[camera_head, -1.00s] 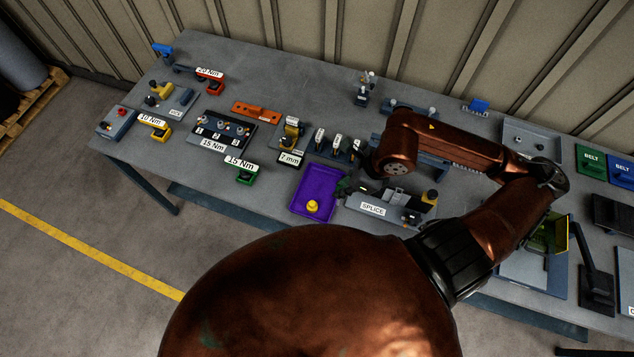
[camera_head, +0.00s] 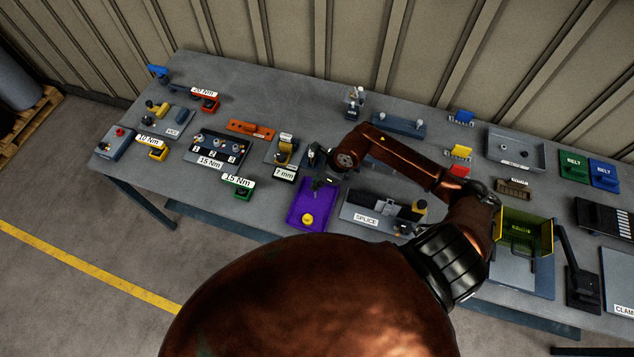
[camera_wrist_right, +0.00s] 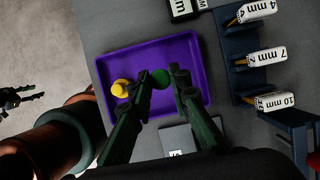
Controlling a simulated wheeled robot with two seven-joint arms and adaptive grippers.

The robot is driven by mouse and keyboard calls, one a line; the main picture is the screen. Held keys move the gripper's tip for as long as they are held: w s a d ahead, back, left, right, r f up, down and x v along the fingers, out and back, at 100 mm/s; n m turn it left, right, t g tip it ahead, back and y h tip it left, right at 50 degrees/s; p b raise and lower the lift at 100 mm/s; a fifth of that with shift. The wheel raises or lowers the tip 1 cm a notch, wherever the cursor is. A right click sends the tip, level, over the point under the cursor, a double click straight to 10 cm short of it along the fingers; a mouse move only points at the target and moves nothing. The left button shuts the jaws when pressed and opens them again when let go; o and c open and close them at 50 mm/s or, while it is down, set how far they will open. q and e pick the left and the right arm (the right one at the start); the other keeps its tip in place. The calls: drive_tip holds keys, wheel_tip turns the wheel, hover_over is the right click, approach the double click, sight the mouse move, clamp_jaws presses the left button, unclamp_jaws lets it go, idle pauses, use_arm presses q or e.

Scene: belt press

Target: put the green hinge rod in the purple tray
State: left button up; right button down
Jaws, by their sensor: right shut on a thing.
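The purple tray (camera_head: 296,210) lies on the bench near its front edge, left of the splice fixture. It also shows in the right wrist view (camera_wrist_right: 112,68). My right gripper (camera_head: 318,186) is above the tray's far right part. In the wrist view, my right gripper (camera_wrist_right: 161,80) is shut on the green hinge rod (camera_wrist_right: 160,77), seen as a round green end between the fingertips. The rod appears above the tray; its height is hard to judge. A dark gripper at the wrist view's left edge (camera_wrist_right: 12,98) looks like my left one; its jaws are unclear.
A yellow knobbed piece (camera_head: 307,219) sits in the tray's near part. The splice fixture (camera_head: 375,212) stands right of the tray.

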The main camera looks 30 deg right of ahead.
drive_tip(key=shift+f, duration=0.8)
drive_tip(key=shift+f, duration=0.2)
drive_tip(key=c, duration=1.8)
unclamp_jaws()
drive_tip(key=shift+r, duration=0.1)
drive_tip(key=shift+r, duration=0.1)
drive_tip(key=shift+s+d+r, duration=0.1)
drive_tip(key=shift+r, duration=0.1)
drive_tip(key=b+v, duration=0.1)
drive_tip(key=v, duration=1)
drive_tip(key=shift+s+r+b, duration=0.15)
drive_tip(key=shift+r+b, duration=0.15)
drive_tip(key=shift+b, duration=0.1)
